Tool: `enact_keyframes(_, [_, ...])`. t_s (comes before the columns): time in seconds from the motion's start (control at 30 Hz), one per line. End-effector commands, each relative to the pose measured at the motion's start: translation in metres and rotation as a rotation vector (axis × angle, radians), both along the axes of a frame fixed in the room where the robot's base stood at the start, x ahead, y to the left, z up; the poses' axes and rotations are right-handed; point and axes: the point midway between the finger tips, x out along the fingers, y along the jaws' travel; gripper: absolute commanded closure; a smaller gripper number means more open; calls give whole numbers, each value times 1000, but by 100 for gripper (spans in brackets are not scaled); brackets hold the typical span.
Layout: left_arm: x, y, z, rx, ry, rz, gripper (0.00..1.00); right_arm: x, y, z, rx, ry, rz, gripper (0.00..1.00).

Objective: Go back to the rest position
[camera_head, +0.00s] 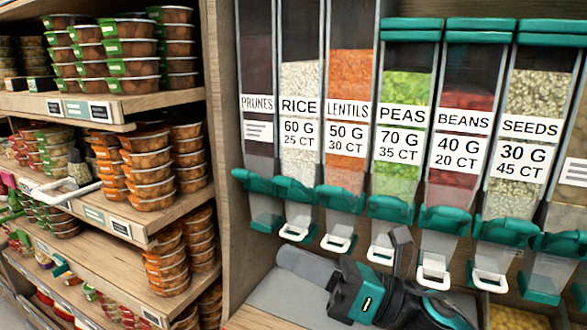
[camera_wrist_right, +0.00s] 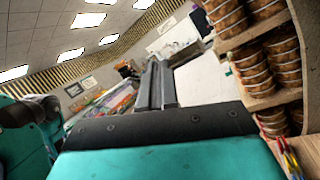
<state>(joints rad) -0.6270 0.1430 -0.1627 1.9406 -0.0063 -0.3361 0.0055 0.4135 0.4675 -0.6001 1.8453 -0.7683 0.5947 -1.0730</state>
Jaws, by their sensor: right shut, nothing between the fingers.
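My right gripper (camera_head: 402,238) is low in the head view, in front of the peas dispenser (camera_head: 400,95). Its dark grey fingers point up from the teal and black wrist. In the right wrist view the gripper (camera_wrist_right: 157,75) shows its long grey fingers together, with nothing between them. It points out into the room, beside a shelf of stacked containers. My left gripper is not in view.
A row of dispensers with teal spouts and white handles (camera_head: 338,243) stands close behind my right arm. Wooden shelves (camera_head: 110,251) with stacked tubs (camera_head: 148,165) fill the left. The right wrist view shows ceiling lights (camera_wrist_right: 88,20).

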Motion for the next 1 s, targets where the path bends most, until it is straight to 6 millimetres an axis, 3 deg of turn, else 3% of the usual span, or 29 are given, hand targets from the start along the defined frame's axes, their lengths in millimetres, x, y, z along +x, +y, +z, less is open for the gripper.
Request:
enact_keyframes(0.17, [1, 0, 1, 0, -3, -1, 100, 18, -32, -46, 328, 565, -97, 100])
enact_keyframes(0.37, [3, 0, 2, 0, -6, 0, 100, 20, -80, -132, 732, 1173, -219, 100])
enact_keyframes(0.47, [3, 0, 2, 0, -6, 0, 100, 6, -105, -186, 956, 1457, -292, 100])
enact_keyframes(0.6, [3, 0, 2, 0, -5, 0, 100, -36, -137, -263, 1294, 1810, -413, 100])
enact_keyframes(0.7, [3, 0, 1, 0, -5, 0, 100, -71, -153, -306, 1508, 1987, -496, 100])
enact_keyframes(0.83, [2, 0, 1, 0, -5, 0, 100, -108, -165, -341, 1716, 2123, -576, 100])
enact_keyframes(1.0, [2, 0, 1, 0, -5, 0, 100, -130, -170, -358, 1834, 2186, -623, 100])
